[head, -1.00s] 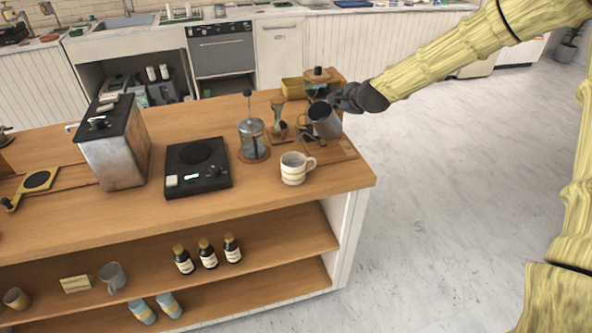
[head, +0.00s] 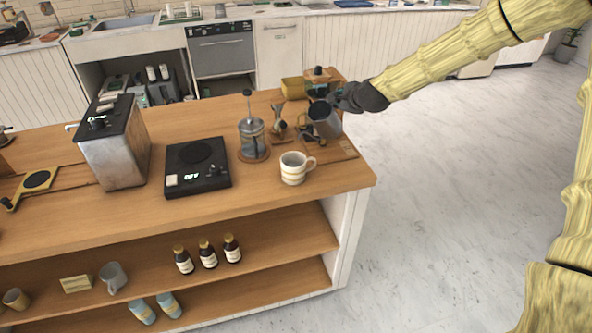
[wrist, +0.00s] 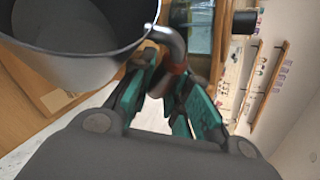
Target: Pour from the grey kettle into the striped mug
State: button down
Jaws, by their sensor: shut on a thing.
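The grey kettle (head: 324,120) is in the air above the right end of the counter, tilted, held by my gripper (head: 341,97). In the wrist view my gripper (wrist: 168,95) is shut on the handle of the kettle (wrist: 75,65), whose open rim fills the upper left. The striped mug (head: 293,169), white with yellowish bands, stands upright on the counter near its front right edge. The kettle is behind and to the right of the mug, apart from it. The mug cannot be made out in the wrist view. I cannot see any liquid.
A French press (head: 253,141) stands left of the kettle, and a black scale (head: 198,181) lies left of the mug. A wooden board (head: 345,149) lies under the kettle. A metal box-shaped machine (head: 117,160) stands further left. The counter in front of the mug is clear.

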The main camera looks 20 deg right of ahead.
jog(key=shift+a+r, duration=0.1)
jog(key=shift+r, duration=0.15)
dwell(0.4)
jog(key=shift+s+a+r, duration=0.1)
jog(key=shift+r, duration=0.25)
jog(key=shift+a+r, duration=0.1)
jog(key=shift+r, duration=0.15)
dwell(0.4)
jog(key=shift+f, duration=0.25)
dwell(1.2)
jog(key=shift+d+f, duration=0.35)
jog(key=shift+f, duration=0.45)
jog(key=shift+r, duration=0.1)
jog(key=shift+a+r, duration=0.15)
jog(key=shift+r, duration=0.2)
jog(key=shift+r, duration=0.15)
dwell(0.6)
jog(key=shift+a+r+b, duration=0.15)
jog(key=shift+r+b, duration=0.15)
